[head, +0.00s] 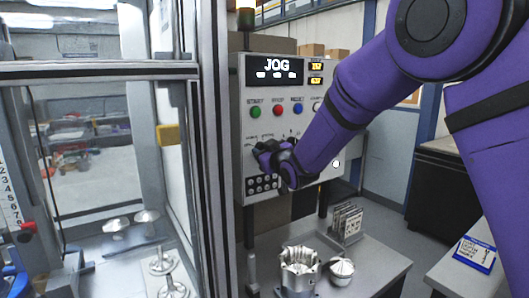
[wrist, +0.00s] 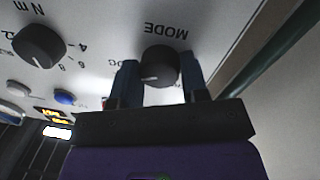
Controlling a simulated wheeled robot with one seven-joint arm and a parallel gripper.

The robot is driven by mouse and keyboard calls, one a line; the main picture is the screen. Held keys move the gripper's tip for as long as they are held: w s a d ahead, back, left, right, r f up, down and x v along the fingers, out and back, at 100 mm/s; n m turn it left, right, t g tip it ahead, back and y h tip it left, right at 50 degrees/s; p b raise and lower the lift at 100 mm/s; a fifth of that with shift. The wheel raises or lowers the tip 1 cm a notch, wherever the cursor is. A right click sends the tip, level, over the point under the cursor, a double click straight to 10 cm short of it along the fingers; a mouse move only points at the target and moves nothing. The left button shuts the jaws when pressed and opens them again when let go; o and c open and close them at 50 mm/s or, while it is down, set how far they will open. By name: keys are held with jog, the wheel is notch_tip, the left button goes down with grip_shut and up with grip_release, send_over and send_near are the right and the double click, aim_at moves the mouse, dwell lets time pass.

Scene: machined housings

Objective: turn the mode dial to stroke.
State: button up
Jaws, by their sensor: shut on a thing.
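The mode dial (wrist: 160,62), a round black knob with a white pointer line, sits under the upside-down word MODE in the wrist view. My gripper (wrist: 160,82) has a finger on either side of the dial and is shut on it. The pointer line faces the left of the wrist view, toward a partly hidden label ending in what looks like OG. In the head view my gripper (head: 268,156) is at the left part of the control panel (head: 247,185) and hides the dial. The stroke mark is not readable.
Another black knob (wrist: 39,46), marked N m, is beside the dial in the wrist view. Green (head: 256,112), red (head: 278,110) and blue (head: 298,109) buttons are above my gripper. A metal-framed enclosure post (head: 213,150) stands close on the left. Machined parts (head: 300,270) stand on the table below.

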jog(key=shift+d+n, duration=0.1)
jog(key=shift+n, duration=4.2)
jog(key=o, duration=0.9)
jog(key=v, duration=1)
jog(key=shift+s+d+f, duration=0.25)
jog(key=shift+d+f, duration=0.05)
jog(key=shift+f, duration=0.05)
